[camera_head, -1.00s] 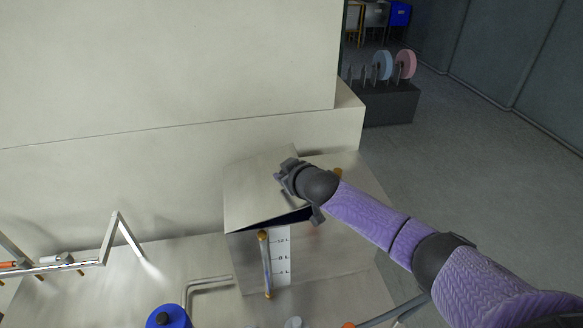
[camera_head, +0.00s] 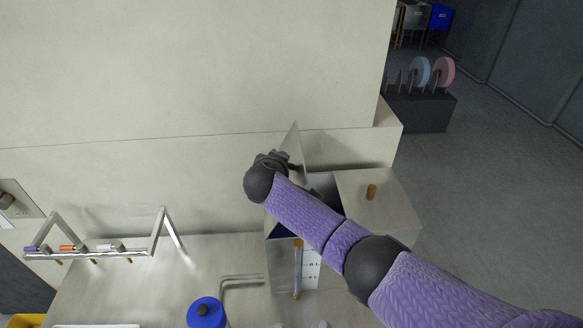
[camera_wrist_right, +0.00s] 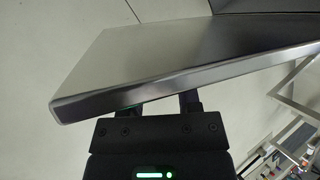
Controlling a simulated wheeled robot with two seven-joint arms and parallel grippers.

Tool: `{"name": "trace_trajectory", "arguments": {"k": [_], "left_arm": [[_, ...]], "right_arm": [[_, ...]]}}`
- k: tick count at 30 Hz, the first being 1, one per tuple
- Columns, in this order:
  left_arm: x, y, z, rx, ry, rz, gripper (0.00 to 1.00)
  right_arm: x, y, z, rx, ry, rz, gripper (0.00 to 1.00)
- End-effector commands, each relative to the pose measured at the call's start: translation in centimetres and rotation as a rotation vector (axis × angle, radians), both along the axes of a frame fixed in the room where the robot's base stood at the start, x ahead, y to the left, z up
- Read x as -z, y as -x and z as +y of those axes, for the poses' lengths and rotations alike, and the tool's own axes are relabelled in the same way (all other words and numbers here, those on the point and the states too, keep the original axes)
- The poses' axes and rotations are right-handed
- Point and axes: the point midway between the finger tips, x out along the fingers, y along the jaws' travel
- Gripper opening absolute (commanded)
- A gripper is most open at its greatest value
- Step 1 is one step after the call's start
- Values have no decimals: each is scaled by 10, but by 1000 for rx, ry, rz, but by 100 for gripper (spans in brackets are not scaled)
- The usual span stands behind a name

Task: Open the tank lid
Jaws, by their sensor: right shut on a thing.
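The steel tank (camera_head: 385,205) stands on the worktop with a level gauge (camera_head: 298,265) on its front. Its hinged lid (camera_head: 294,145) is raised and stands steeply, showing nearly edge-on in the head view. The dark tank opening (camera_head: 322,186) shows partly behind my arm. My right gripper (camera_head: 270,160) is at the lid's left side. In the right wrist view the lid (camera_wrist_right: 170,60) fills the upper middle, and the gripper (camera_wrist_right: 160,103) is shut on its edge. My left gripper is not in view.
A blue-capped bottle (camera_head: 207,312) stands in front of the tank, near a bent steel pipe (camera_head: 240,278). A metal rack with markers (camera_head: 100,250) is at the left. The pale machine wall (camera_head: 200,80) rises behind. A brass knob (camera_head: 371,191) is on the tank's right top.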

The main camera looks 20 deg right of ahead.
Motion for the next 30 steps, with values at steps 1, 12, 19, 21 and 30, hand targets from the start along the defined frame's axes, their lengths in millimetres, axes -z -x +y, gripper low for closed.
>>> {"name": "trace_trajectory", "arguments": {"k": [1, 12, 19, 21, 30], "left_arm": [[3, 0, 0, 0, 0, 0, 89], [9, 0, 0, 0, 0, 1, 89], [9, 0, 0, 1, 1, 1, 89], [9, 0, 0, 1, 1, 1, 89], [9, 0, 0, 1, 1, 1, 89]], "right_arm": [[-1, -2, 5, -4, 18, 0, 0], [-4, -5, 18, -4, 103, 23, 0], [-5, -5, 19, -4, 107, 25, 0], [-4, -5, 19, -5, 106, 26, 0], [-4, -5, 19, -3, 106, 26, 78]]}}
